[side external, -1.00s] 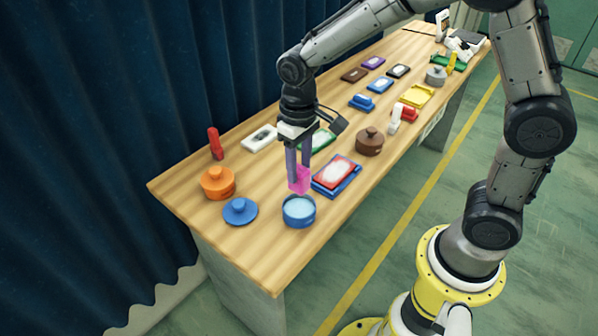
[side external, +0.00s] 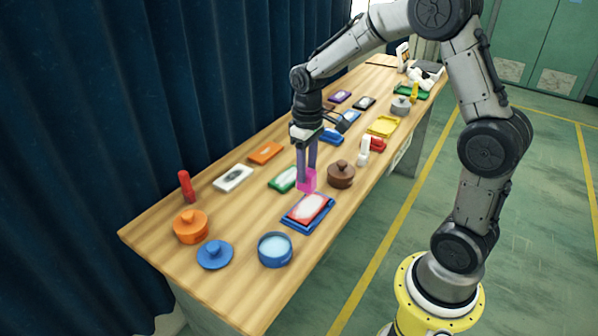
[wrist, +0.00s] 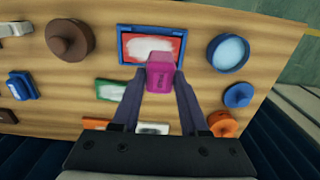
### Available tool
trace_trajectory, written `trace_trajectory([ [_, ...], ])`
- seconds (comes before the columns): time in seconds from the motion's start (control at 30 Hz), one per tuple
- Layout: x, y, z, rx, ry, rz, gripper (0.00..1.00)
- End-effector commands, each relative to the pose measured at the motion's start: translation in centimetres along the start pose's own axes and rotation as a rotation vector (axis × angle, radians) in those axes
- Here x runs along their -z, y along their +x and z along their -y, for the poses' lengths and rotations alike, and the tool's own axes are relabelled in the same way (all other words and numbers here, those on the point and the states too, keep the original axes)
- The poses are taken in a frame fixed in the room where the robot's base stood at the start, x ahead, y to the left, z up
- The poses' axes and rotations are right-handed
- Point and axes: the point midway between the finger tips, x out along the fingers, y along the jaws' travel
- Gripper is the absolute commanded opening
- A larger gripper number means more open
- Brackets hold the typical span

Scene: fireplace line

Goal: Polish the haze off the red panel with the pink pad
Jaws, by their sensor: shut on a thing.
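The red panel (side external: 309,208) lies in a blue tray (side external: 291,224) on the wooden table, with a whitish haze patch over its middle. It also shows in the wrist view (wrist: 126,52). My gripper (side external: 306,176) is shut on the pink pad (side external: 307,184) and holds it at the panel's far edge in the side view. In the wrist view the pink pad (wrist: 161,73) overlaps the near right corner of the panel and tray. I cannot tell whether the pad touches the panel.
An open blue pot (side external: 275,250) with pale contents stands nearby, its blue lid (side external: 214,254) beside it. A brown lidded pot (side external: 341,174), a green-framed panel (side external: 283,180), an orange pot (side external: 191,226) and a red upright object (side external: 186,187) stand around. More panels lie farther along the table.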

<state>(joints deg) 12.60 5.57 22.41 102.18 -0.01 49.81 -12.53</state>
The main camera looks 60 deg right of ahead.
Motion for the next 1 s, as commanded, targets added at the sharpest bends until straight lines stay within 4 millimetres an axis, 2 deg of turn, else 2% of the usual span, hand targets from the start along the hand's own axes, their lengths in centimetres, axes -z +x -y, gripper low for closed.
trace_trajectory([
  [0.73, -0.1, 6.5, 0.1, 0.001, -0.001, 0.003, 0.00],
  [0.8, -0.1, 7.7, 0.1, 0.001, -0.001, 0.005, 0.00],
  [1.0, 0.0, 7.7, -1.8, 0.000, 0.002, 0.000, 0.00],
])
